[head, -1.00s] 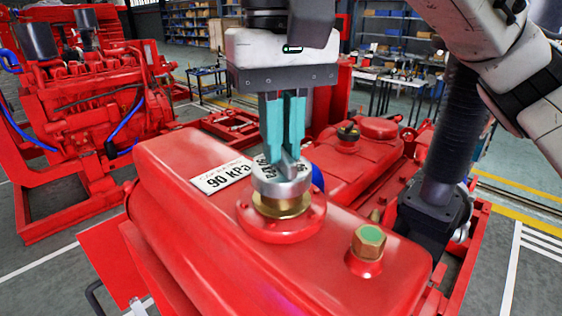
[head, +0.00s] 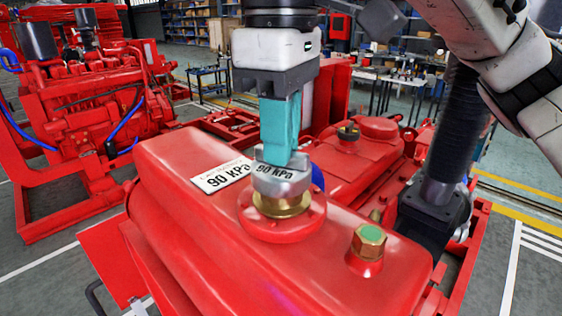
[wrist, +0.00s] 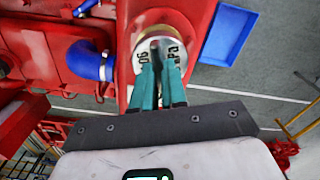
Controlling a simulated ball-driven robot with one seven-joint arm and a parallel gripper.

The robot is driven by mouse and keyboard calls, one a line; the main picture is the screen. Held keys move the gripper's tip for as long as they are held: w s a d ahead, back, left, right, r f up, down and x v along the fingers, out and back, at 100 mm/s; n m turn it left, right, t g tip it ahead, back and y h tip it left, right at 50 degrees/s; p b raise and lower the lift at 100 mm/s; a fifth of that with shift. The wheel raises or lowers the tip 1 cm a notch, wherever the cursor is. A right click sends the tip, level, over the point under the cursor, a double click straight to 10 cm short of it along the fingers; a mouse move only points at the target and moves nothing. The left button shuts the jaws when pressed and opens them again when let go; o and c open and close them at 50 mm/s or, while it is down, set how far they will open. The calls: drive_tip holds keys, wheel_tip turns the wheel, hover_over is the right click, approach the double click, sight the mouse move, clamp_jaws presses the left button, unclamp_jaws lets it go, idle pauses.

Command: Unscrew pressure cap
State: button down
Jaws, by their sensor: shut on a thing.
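The silver pressure cap (head: 281,183) sits on a brass neck (head: 281,204) on top of the red tank (head: 190,235). Its raised grip bar is between the teal fingers of my gripper (head: 279,160), which point straight down and are shut on it. In the head view the fingers line up one behind the other and hide most of the bar. The wrist view shows the cap (wrist: 160,46) with part of its "90 kPa" lettering on either side of the fingers. The cap looks level on the neck.
A brass hex plug (head: 369,241) stands on the tank at the right. A "90 KPa" label (head: 223,176) lies left of the cap. A black column (head: 440,190) rises at the right. The wrist view shows a blue tray (wrist: 229,35) and a blue hose (wrist: 90,60).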

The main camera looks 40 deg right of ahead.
drive_tip(key=shift+r, duration=0.5)
drive_tip(key=shift+r, duration=0.35)
drive_tip(key=shift+r, duration=0.25)
idle(0.3)
drive_tip(key=shift+r, duration=2.5)
